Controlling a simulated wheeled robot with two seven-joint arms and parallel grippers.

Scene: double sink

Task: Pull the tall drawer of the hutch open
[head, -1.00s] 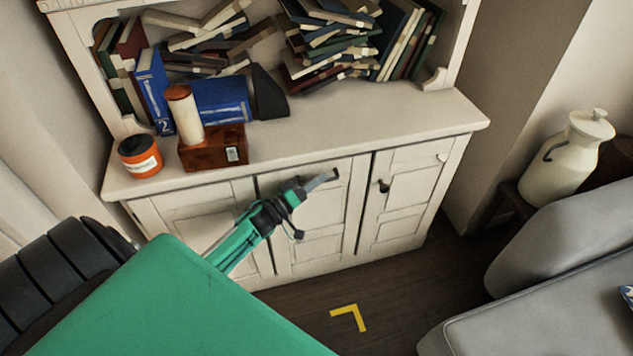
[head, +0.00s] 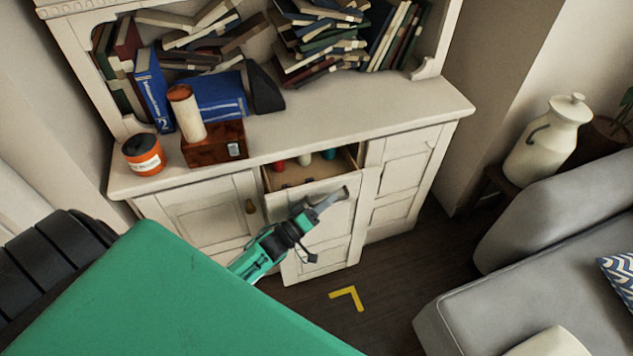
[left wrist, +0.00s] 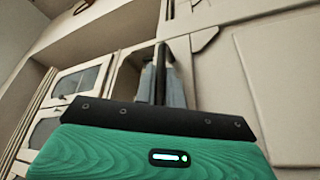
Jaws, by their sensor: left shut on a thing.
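The white hutch (head: 300,136) stands ahead, with its tall middle drawer (head: 335,240) pulled part way out from the front. Its open top shows a wooden inside (head: 311,171) with small red, white and teal things in it. My left gripper (head: 331,201) is shut on the drawer's dark handle (head: 346,191) near the top of the drawer front, and mostly hides it. In the left wrist view the grey fingers (left wrist: 162,86) close around the dark handle against the pale front. My right gripper is not in view.
A cabinet door (head: 205,215) is left of the drawer, another panelled front (head: 405,185) right of it. An orange jar (head: 143,155), a wooden box (head: 215,150) and books fill the hutch top and shelf. A grey sofa (head: 540,235) stands at right.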

